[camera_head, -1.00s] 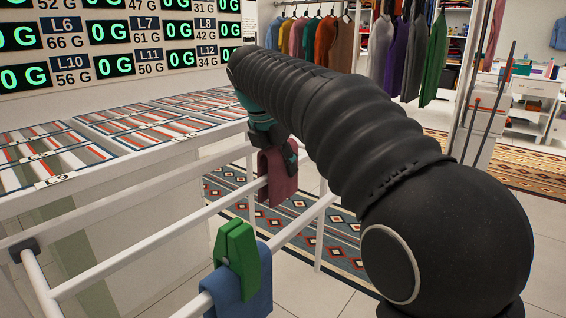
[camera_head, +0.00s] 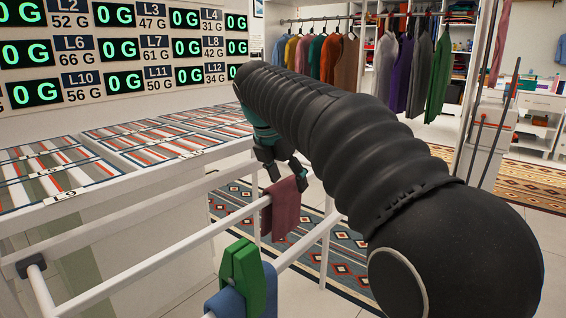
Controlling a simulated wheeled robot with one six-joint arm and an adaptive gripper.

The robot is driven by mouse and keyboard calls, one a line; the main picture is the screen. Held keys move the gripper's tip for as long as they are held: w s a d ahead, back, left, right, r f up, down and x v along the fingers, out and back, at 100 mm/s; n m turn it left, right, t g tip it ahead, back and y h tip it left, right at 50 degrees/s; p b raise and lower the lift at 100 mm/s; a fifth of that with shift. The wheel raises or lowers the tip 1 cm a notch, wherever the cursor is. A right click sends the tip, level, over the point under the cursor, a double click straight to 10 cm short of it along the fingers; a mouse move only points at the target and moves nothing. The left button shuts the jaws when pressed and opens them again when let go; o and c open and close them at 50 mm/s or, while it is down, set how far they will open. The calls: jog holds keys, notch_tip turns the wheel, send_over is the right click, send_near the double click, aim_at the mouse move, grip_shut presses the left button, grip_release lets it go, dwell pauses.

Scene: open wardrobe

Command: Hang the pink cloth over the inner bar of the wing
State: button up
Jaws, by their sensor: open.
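The pink cloth (camera_head: 287,207) hangs over the far end of the inner white bar (camera_head: 180,245) of the rack's wing. It drapes down on the side facing away from the table, and its far side is hidden. My gripper (camera_head: 284,172) is just above the cloth, with its dark fingers spread apart and pointing down. The fingers look clear of the cloth, though a small gap is hard to judge. The outer white bar (camera_head: 310,241) runs to the right of it.
A green clip (camera_head: 244,275) sits over a blue cloth (camera_head: 226,302) on the outer bar in front. A table with striped panels (camera_head: 150,135) stands left, below a display wall (camera_head: 120,50). Clothes (camera_head: 405,65) hang behind. A patterned rug (camera_head: 345,255) lies under the rack.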

jog(key=v, duration=1.1)
jog(key=shift+r, duration=0.25)
jog(key=s+d+f+m+y, duration=0.2)
jog(key=s+d+f+m, duration=0.6)
jog(key=s+d+m, duration=0.4)
jog(key=s+d+f+m+t, duration=0.1)
jog(key=s+d+f+m, duration=0.2)
jog(key=s+f+m, duration=0.3)
jog(key=s+d+f+m+t+p, duration=0.1)
jog(key=s+d+f+m, duration=0.3)
jog(key=s+f+m, duration=0.3)
notch_tip(320, 180, down, 4)
jog(key=m, duration=0.3)
jog(key=shift+s+f+y, duration=0.15)
jog(key=shift+f+y, duration=0.05)
jog(key=shift+y, duration=0.2)
